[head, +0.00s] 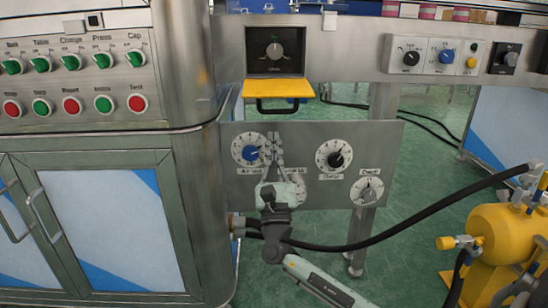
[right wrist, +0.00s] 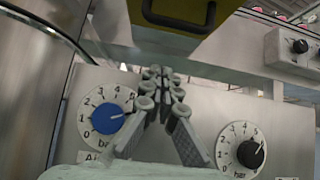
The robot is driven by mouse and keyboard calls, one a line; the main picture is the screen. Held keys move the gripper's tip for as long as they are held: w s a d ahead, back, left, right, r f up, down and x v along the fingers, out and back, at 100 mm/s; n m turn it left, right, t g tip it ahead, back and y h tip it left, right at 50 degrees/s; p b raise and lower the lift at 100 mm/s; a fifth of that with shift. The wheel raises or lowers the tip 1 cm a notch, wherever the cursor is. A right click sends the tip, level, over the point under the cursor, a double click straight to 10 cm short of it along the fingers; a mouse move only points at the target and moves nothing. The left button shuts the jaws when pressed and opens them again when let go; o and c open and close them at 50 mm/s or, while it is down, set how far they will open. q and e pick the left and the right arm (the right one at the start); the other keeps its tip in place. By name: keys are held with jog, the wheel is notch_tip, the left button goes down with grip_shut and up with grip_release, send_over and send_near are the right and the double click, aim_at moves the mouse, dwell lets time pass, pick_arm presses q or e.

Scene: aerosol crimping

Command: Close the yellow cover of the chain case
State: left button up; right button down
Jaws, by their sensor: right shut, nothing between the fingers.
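The yellow cover (head: 278,88) of the chain case hangs open, folded down and outward below a black panel with a knob (head: 274,50). A black handle (head: 285,109) runs along its front edge. In the right wrist view the cover's underside (right wrist: 185,10) and its handle are at the top, cut off by the frame. My right gripper (head: 273,143) is shut and empty, pointing up below the cover and in front of the dial panel. In the right wrist view its fingertips (right wrist: 160,74) meet below the handle, apart from it. My left gripper is not in view.
A button cabinet (head: 90,130) is at the left. A yellow tank (head: 500,235) with a black hose (head: 400,222) is at the lower right.

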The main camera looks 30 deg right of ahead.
jog(key=x, duration=0.4)
jog(key=s+r, duration=0.1)
jog(key=s+a+r, duration=0.1)
jog(key=shift+s+a+r, duration=0.2)
jog(key=shift+s+a, duration=0.05)
jog(key=shift+r+p, duration=0.1)
jog(key=shift+p, duration=0.3)
